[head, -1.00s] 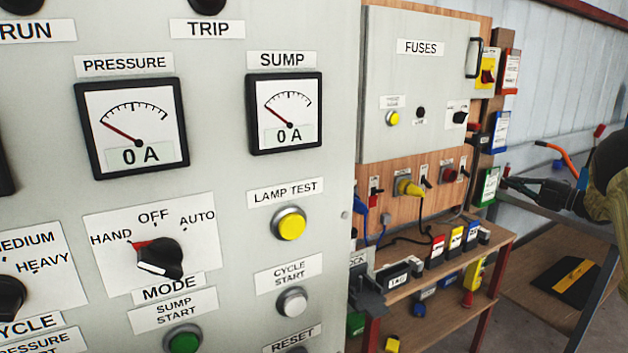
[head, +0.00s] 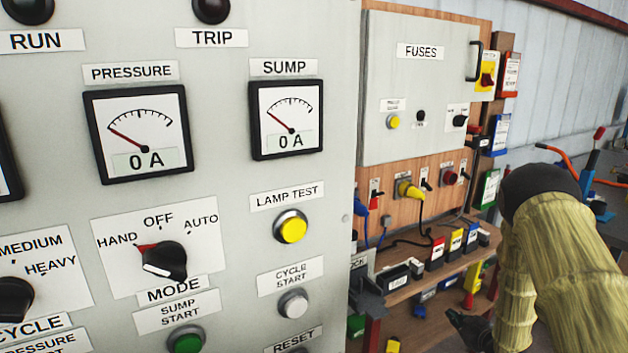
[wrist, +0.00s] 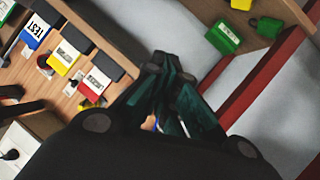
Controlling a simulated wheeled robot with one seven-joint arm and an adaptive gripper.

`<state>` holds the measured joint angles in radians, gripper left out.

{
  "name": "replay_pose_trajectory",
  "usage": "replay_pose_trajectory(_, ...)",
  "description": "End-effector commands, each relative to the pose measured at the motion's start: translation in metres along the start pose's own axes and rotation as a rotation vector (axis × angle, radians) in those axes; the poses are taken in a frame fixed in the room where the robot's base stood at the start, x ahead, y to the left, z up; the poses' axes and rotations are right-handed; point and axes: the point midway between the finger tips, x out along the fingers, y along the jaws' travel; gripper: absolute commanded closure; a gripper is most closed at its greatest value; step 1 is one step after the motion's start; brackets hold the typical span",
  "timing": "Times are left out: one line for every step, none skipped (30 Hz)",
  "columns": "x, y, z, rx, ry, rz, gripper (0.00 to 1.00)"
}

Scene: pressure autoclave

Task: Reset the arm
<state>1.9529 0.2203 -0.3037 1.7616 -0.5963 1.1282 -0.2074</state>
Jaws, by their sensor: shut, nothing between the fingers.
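My gripper shows in the wrist view (wrist: 165,95) with its dark green fingers together and nothing visible between them. In the head view, a dark fingertip part of my gripper (head: 465,325) shows low beside the wooden shelf, partly hidden by my own yellowish sleeved arm (head: 560,250). The gripper is apart from the control panel (head: 235,215), which fills the left of the head view. Its mode knob (head: 165,259) points toward HAND, and both the pressure meter (head: 138,133) and sump meter (head: 287,117) read 0 A.
The fuses cabinet (head: 430,110) stands right of the panel. A wooden shelf (head: 425,283) below it carries coloured labelled blocks, also seen in the wrist view (wrist: 70,55). Red shelf legs (wrist: 255,85) stand near my gripper. Grey floor shows beyond them.

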Motion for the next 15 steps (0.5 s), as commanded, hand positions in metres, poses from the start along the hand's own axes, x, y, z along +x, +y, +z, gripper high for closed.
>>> replay_pose_trajectory(-0.008, -0.027, 0.015, 0.045, -0.051, -0.014, 1.00)
replay_pose_trajectory(-0.013, -0.042, 0.023, 0.071, -0.081, -0.020, 1.00)
replay_pose_trajectory(-0.020, -0.061, 0.034, 0.105, -0.121, -0.028, 1.00)
replay_pose_trajectory(-0.026, -0.075, 0.042, 0.131, -0.151, -0.033, 1.00)
replay_pose_trajectory(-0.032, -0.090, 0.049, 0.155, -0.182, -0.040, 1.00)
replay_pose_trajectory(-0.041, -0.108, 0.059, 0.186, -0.223, -0.047, 1.00)
replay_pose_trajectory(-0.049, -0.123, 0.067, 0.210, -0.255, -0.053, 1.00)
replay_pose_trajectory(-0.056, -0.137, 0.073, 0.233, -0.285, -0.059, 1.00)
replay_pose_trajectory(-0.067, -0.155, 0.082, 0.262, -0.327, -0.066, 1.00)
replay_pose_trajectory(-0.076, -0.168, 0.088, 0.283, -0.358, -0.072, 1.00)
replay_pose_trajectory(-0.085, -0.182, 0.094, 0.304, -0.390, -0.078, 1.00)
replay_pose_trajectory(-0.098, -0.200, 0.102, 0.331, -0.434, -0.085, 1.00)
replay_pose_trajectory(-0.108, -0.213, 0.107, 0.350, -0.465, -0.091, 1.00)
replay_pose_trajectory(-0.118, -0.226, 0.112, 0.370, -0.498, -0.097, 1.00)
replay_pose_trajectory(-0.133, -0.243, 0.118, 0.394, -0.541, -0.104, 1.00)
